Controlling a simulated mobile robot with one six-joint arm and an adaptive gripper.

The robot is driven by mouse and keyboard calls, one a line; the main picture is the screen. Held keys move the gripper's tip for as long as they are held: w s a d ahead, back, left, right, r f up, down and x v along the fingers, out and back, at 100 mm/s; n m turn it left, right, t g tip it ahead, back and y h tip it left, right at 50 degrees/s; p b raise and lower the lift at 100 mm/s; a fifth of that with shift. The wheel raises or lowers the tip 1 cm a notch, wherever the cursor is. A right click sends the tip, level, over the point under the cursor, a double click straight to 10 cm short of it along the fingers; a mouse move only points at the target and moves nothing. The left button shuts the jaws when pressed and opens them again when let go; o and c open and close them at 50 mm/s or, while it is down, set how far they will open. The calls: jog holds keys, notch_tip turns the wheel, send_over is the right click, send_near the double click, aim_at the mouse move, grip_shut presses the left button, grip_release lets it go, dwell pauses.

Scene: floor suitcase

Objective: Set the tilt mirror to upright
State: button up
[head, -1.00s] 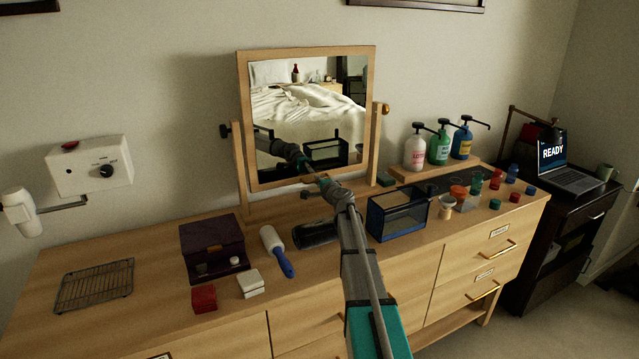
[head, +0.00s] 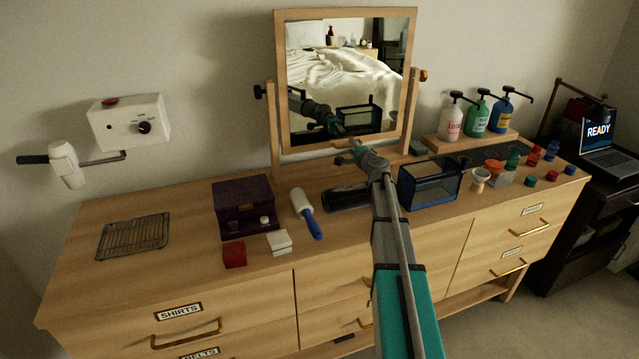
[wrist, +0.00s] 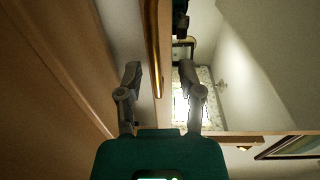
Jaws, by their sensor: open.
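The tilt mirror (head: 345,14) has a square wooden frame held between two wooden posts, with a dark knob (head: 259,92) at left and a brass-coloured knob (head: 422,75) at right. Its glass reflects a bed and my arm. I cannot tell its exact tilt angle. Contact is not clear. My arm hides part of the dresser top below.
A blue-edged glass box (head: 430,183) stands right of my arm. A dark cylinder (head: 345,198), lint roller (head: 305,213) and purple box (head: 243,206) are to its left. Pump bottles (head: 476,117) stand at the right.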

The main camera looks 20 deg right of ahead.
jog(key=s, duration=0.5)
jog(key=s+r+p, duration=0.1)
jog(key=s, duration=0.5)
jog(key=s+r, duration=0.1)
jog(key=s, duration=0.4)
jog(key=shift+s+a+p, duration=0.1)
jog(key=shift+s+p, duration=0.15)
jog(key=shift+p, duration=0.1)
jog(key=shift+s+a+r, duration=0.1)
jog(key=shift+s+a, duration=0.15)
jog(key=a+n+g+y+p, duration=0.1)
jog(key=a, duration=0.2)
jog(key=a+n+y+p, duration=0.1)
jog(key=a+n, duration=0.1)
jog(key=a, duration=0.1)
jog(key=a+n+g+y+p, duration=0.1)
jog(key=a+n, duration=0.1)
jog(key=a, duration=0.1)
jog(key=shift+a+r+g+y+p, duration=0.1)
jog(key=shift+a+g+y+p, duration=0.05)
jog(key=shift+g+y+p, duration=0.15)
jog(key=s+a+n+g+y+p, duration=0.1)
jog(key=a+n+g+p, duration=0.1)
jog(key=a, duration=0.3)
jog(key=s+a+f+n+g+y+p, duration=0.1)
jog(key=s+a+n+g+p, duration=0.1)
jog(key=a, duration=0.3)
jog(key=shift+s+a+f+n+g, duration=0.2)
jog(key=shift+s+a+n+g, duration=0.1)
jog(key=shift+n, duration=0.4)
